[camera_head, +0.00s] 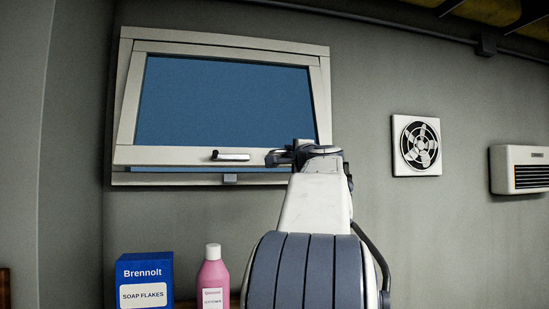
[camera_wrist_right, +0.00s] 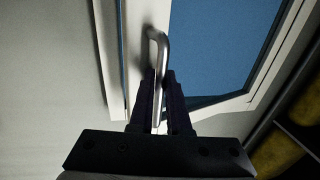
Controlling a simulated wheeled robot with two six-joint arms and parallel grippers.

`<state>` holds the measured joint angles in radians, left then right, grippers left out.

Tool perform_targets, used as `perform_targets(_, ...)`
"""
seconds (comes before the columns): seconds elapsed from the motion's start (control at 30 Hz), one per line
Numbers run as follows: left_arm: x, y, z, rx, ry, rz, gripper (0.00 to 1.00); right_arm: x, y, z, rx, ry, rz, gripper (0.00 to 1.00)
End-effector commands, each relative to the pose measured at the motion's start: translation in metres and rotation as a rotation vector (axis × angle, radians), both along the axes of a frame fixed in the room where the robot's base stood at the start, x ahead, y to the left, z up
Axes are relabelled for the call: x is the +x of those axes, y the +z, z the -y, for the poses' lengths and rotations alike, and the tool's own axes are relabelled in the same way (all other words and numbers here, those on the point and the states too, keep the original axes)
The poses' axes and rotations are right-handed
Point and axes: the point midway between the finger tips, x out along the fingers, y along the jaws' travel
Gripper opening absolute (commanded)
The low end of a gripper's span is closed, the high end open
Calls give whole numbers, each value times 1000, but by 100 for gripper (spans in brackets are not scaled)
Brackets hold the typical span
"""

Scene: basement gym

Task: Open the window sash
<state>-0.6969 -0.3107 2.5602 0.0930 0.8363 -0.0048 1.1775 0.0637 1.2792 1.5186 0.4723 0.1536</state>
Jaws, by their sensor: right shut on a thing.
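The window sash (camera_head: 180,155) has a pale frame and a blue pane, and it sits in a pale outer frame (camera_head: 220,40) on the wall. Its bottom edge stands out from the outer frame, so the sash is tilted partly open. A metal handle (camera_head: 230,156) is on the sash's bottom rail. In the right wrist view, the handle (camera_wrist_right: 157,45) runs down between the two dark fingers of my right gripper (camera_wrist_right: 162,95), which is shut on it. In the head view, my right gripper (camera_head: 280,157) is at the rail's right part. My left gripper is not in view.
A blue soap flakes box (camera_head: 144,275) and a pink bottle (camera_head: 213,276) stand below the window. A square wall fan (camera_head: 416,146) and a white heater (camera_head: 520,169) are on the wall to the right.

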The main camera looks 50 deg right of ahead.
Motion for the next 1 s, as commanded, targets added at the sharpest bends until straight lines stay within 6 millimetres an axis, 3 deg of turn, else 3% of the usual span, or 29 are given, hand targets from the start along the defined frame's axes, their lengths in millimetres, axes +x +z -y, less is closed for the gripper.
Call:
perform_targets(0.37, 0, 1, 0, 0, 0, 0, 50, -46, 33, -37, -11, -12, 5, 0)
perform_targets(0.77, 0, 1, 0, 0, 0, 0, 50, -51, 36, -43, -7, -9, 5, 0)
perform_targets(0.8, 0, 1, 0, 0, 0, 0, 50, -51, 36, -43, -6, -8, 5, 26)
perform_targets(1.0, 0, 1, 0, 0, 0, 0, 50, -50, 35, -43, -4, -7, 3, 27)
